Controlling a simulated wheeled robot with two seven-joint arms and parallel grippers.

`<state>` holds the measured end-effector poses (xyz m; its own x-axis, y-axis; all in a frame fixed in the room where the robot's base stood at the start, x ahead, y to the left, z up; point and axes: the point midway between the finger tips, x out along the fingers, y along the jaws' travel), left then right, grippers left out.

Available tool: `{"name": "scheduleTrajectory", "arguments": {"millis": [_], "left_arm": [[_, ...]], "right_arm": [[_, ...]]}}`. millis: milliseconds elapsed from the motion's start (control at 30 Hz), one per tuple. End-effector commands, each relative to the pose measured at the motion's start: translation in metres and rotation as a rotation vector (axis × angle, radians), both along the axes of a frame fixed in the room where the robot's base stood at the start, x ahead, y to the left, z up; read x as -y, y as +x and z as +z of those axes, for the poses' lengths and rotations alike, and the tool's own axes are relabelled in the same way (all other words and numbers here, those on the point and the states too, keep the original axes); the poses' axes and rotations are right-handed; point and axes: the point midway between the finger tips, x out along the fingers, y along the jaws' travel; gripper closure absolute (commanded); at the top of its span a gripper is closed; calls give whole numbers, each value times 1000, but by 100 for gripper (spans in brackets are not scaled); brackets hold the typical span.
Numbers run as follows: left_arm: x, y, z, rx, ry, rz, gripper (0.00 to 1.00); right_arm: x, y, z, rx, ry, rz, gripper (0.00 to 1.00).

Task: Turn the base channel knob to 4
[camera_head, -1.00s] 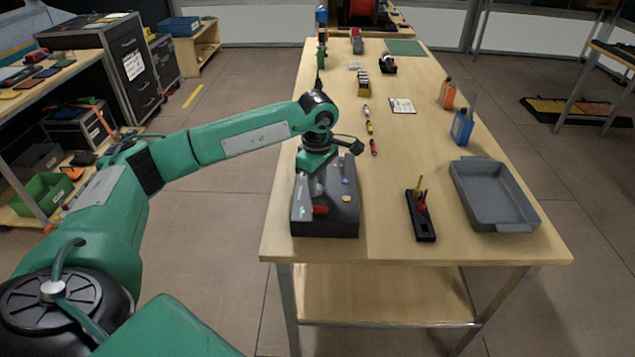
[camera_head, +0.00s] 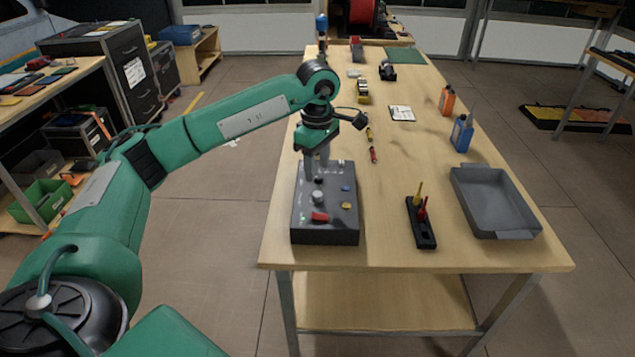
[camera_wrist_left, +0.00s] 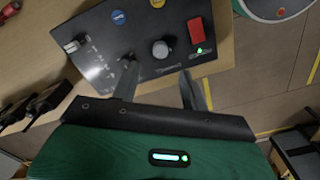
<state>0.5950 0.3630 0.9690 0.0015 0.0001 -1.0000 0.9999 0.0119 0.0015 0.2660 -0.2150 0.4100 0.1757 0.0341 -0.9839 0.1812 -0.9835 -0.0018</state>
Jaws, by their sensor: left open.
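A dark grey control box (camera_head: 335,232) stands on the near left of the long table. On its top are a black knob (camera_head: 318,180), a light grey round knob (camera_head: 317,196), a red switch (camera_head: 320,217), a blue button (camera_head: 345,188) and a yellow button (camera_head: 347,205). My left gripper (camera_head: 316,170) is open and empty above the box's far half. In the left wrist view, the light grey knob (camera_wrist_left: 160,49) lies just beyond the gap between the fingers (camera_wrist_left: 158,70). White marks show nearby, but I cannot read any setting. My right gripper is not in view.
A black holder (camera_head: 421,228) with red and yellow tools stands right of the box. A grey tray (camera_head: 485,232) lies farther right. Blue (camera_head: 462,134) and orange (camera_head: 447,100) bottles stand behind it. The tabletop between box and holder is clear.

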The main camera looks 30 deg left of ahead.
Motion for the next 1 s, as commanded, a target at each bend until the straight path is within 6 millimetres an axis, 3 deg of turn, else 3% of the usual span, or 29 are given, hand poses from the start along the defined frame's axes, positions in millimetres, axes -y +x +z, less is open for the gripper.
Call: {"name": "scheduleTrajectory", "arguments": {"millis": [100,333,1000], "left_arm": [[0,1,27,3,-1,-1,55],[1,0,56,1,-1,-2,55],[0,0,62,0,0,-1,55]], "right_arm": [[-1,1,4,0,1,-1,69],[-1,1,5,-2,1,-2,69],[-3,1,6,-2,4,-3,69]]}}
